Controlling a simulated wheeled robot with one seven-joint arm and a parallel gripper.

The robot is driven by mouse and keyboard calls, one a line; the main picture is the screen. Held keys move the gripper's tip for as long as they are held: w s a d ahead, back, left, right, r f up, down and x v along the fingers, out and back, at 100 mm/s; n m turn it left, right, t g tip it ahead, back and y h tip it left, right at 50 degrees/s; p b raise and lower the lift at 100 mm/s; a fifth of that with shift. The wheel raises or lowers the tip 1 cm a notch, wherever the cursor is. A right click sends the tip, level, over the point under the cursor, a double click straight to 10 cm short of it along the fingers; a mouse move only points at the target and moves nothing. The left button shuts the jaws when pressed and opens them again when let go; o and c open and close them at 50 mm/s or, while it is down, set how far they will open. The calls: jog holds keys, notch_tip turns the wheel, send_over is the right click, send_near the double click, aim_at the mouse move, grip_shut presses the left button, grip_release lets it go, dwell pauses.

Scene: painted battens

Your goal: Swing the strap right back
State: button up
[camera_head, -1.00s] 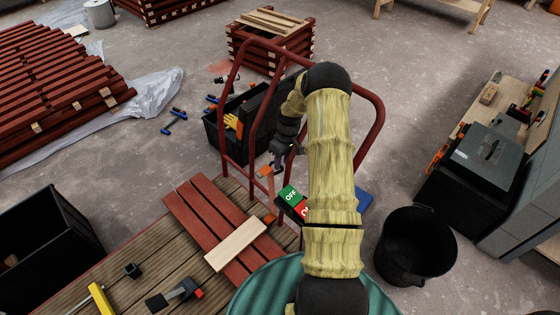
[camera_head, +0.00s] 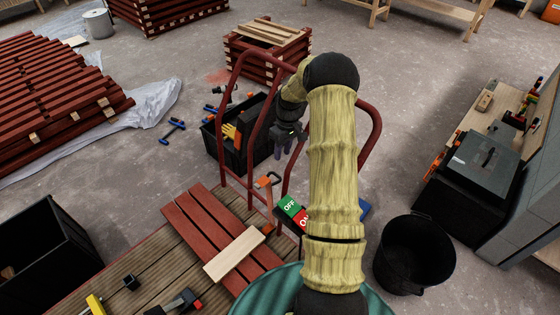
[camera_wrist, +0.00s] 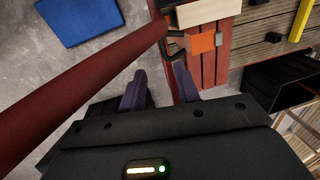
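The strap seems to be the orange piece (camera_head: 264,182) with a dark bent hook at its end, near the red trolley frame and the deck edge. In the wrist view the orange piece (camera_wrist: 203,42) lies flat beyond my fingertips, with a dark hook beside it. My gripper (camera_head: 283,148) is above and to the right of it in the head view, apart from it. In the wrist view my gripper (camera_wrist: 160,86) has its two dark fingers spread with nothing between them. The strap's exact hinge is too small to tell.
The red tubular frame (camera_head: 371,140) curves around my arm and crosses close by in the wrist view (camera_wrist: 85,85). Red battens (camera_head: 215,235) and a pale board (camera_head: 234,254) lie on the deck. A green and red OFF/ON sign (camera_head: 292,207), black bucket (camera_head: 414,260) and black crate (camera_head: 212,140) are near.

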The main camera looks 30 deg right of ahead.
notch_tip(320, 180, up, 8)
jog(key=d, duration=0.1)
jog(key=shift+w+f+p, duration=0.2)
jog(key=shift+f+p, duration=0.05)
jog(key=shift+p, duration=0.05)
jog(key=shift+c, duration=0.2)
jog(key=c, duration=0.4)
jog(key=shift+s+a+r, duration=0.15)
grip_shut()
jog(key=s+a+r+m+t+h, duration=0.1)
jog(key=s+a+r, duration=0.25)
jog(key=a, duration=0.25)
jog(key=s+a+r+h, duration=0.1)
jog(key=s+a+r, duration=0.25)
jog(key=a, duration=0.35)
jog(key=s+a+r+m+t, duration=0.1)
jog(key=s+a, duration=0.2)
jog(key=s, duration=0.5)
jog(key=s+a+r+m+t, duration=0.1)
jog(key=s+a, duration=0.3)
jog(key=s, duration=0.4)
jog(key=shift+a, duration=0.2)
